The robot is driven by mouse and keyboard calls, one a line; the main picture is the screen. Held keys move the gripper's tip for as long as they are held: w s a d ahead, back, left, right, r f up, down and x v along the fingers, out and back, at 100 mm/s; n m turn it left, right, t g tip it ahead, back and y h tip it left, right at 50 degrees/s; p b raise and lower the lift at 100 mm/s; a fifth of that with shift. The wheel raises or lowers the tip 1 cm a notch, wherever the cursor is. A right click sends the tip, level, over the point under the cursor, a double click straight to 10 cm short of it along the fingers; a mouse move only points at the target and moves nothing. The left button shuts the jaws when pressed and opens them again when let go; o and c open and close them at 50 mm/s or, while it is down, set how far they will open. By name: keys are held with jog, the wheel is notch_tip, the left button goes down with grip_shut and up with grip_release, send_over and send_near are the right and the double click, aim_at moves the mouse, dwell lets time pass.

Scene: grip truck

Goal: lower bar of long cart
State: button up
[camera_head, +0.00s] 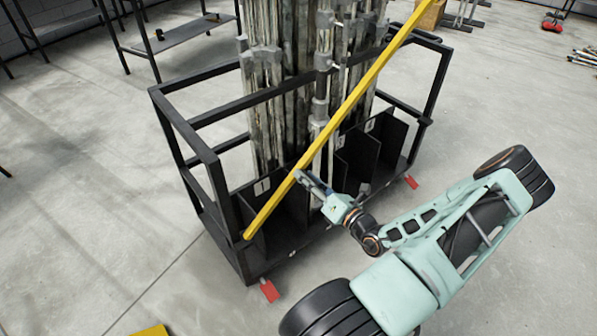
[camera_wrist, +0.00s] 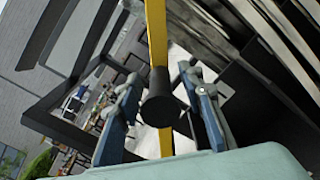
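The long cart (camera_head: 186,135) is a black metal frame holding upright grey pipes. Its yellow bar (camera_head: 352,98) is tilted across the front side, from a low end at the cart's lower left corner up to the upper right, past the picture's edge. My gripper (camera_head: 301,177) is at the lower part of the bar. In the wrist view the yellow bar (camera_wrist: 156,35) runs top to bottom, with a black cylindrical handle (camera_wrist: 162,100) on it. My blue-grey fingers (camera_wrist: 163,105) are apart on either side of the handle; contact is not clear.
Red foot pieces (camera_head: 269,291) stick out at the cart's base. A dark shelf (camera_head: 180,33) stands behind left. A yellow object (camera_head: 150,330) is cut off at the bottom edge. The concrete floor (camera_head: 90,190) at left is clear.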

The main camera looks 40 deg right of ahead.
jog(key=shift+w+a+b, duration=0.1)
jog(key=shift+w+b, duration=0.2)
jog(key=shift+w, duration=2)
grip_shut()
